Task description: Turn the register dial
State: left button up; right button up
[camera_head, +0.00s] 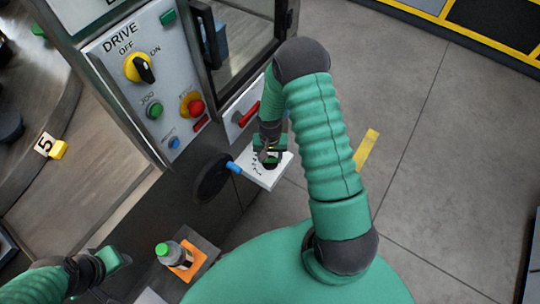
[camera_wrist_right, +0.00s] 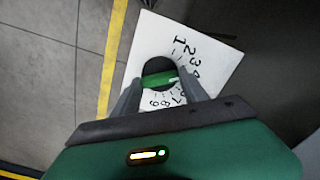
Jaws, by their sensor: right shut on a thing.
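The register dial (camera_wrist_right: 159,68) is a round black knob with a green bar across it, set on a white plate (camera_wrist_right: 196,42) printed with numbers around it. The plate also shows in the head view (camera_head: 262,180), beside the machine's lower edge. My right gripper (camera_wrist_right: 160,84) has its two fingers on either side of the dial and is shut on it. In the head view my right gripper (camera_head: 270,155) hides most of the dial. My left gripper (camera_head: 116,260) is at the lower left, away from the dial, and its fingers are not clear.
The machine panel (camera_head: 118,88) carries a yellow and black drive switch (camera_head: 142,69) and several buttons. A black handwheel with a blue grip (camera_head: 233,167) is just left of the plate. A bottle with a green cap (camera_head: 173,254) stands on an orange pad. Floor at right is open.

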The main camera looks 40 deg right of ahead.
aim_at(270, 158)
jog(key=shift+w+d+r+n, duration=0.1)
jog(key=shift+w+n, duration=0.1)
jog(key=shift+n, duration=0.4)
jog(key=o, duration=1.1)
jog(key=shift+c, duration=0.2)
jog(key=o, duration=0.3)
jog(key=shift+s, duration=0.1)
notch_tip(270, 158, up, 17)
jog(key=p, duration=0.2)
jog(key=shift+f, duration=0.2)
